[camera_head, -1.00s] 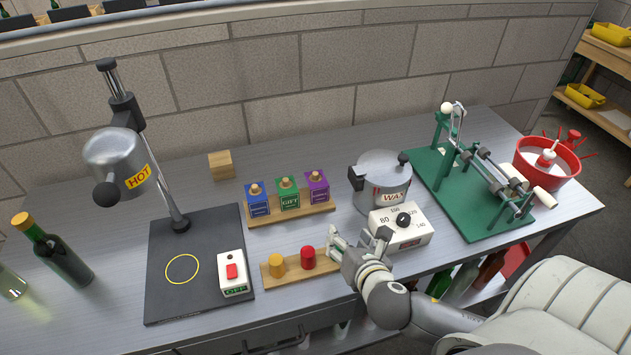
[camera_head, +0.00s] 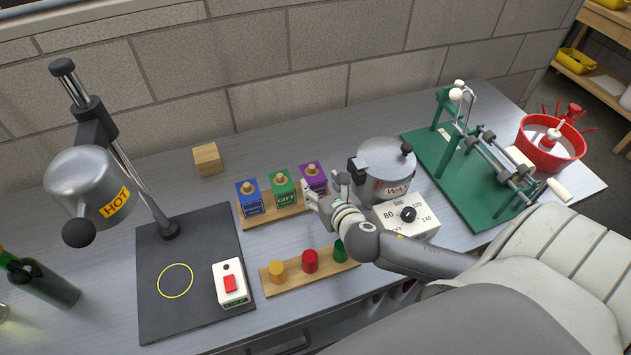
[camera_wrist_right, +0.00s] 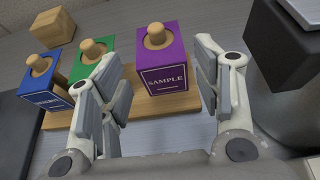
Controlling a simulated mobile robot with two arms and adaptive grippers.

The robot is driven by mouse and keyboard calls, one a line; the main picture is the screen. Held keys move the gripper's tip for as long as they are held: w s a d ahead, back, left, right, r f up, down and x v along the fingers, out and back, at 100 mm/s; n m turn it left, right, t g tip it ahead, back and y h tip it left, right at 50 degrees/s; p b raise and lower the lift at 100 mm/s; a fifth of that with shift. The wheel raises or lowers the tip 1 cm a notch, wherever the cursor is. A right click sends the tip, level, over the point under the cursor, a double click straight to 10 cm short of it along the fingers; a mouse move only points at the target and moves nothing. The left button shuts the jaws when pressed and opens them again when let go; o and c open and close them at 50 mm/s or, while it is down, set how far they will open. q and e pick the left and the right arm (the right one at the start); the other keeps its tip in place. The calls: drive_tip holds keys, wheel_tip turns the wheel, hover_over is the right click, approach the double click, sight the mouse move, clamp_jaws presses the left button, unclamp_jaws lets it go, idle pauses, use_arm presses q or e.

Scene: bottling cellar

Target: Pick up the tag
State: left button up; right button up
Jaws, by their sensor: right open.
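No separate tag can be told apart. Three labelled blocks with wooden knobs stand on a wooden rack (camera_head: 262,219): a blue one (camera_head: 250,199), a green one marked GIFT (camera_head: 284,189) and a purple one (camera_head: 314,175). In the right wrist view the purple block (camera_wrist_right: 162,75) reads SAMPLE and stands upright between and beyond my fingers. My right gripper (camera_head: 325,190) is open and empty, close to the purple block's near right side; contact cannot be told. It also shows in the right wrist view (camera_wrist_right: 160,88). My left gripper is not in view.
A wax pot (camera_head: 385,165) and dial box (camera_head: 408,217) stand close right of my right gripper. A rack with coloured caps (camera_head: 290,282) lies in front. A HOT heater (camera_head: 92,190) overhangs the dark plate (camera_head: 190,310) at left. A green machine (camera_head: 430,160) stands right.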

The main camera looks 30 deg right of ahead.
sight(316, 180)
drive_tip(key=p+x, duration=0.1)
drive_tip(key=x, duration=0.2)
drive_tip(key=shift+w+d, duration=0.1)
drive_tip(key=shift+w, duration=0.25)
drive_tip(key=shift+w+d+f, duration=0.15)
drive_tip(key=shift+w+f, duration=0.2)
drive_tip(key=shift+w, duration=0.15)
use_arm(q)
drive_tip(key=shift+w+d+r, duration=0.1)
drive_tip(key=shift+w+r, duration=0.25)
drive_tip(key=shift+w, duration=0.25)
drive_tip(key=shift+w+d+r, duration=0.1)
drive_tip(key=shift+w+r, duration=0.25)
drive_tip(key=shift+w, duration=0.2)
use_arm(e)
drive_tip(key=c, duration=0.4)
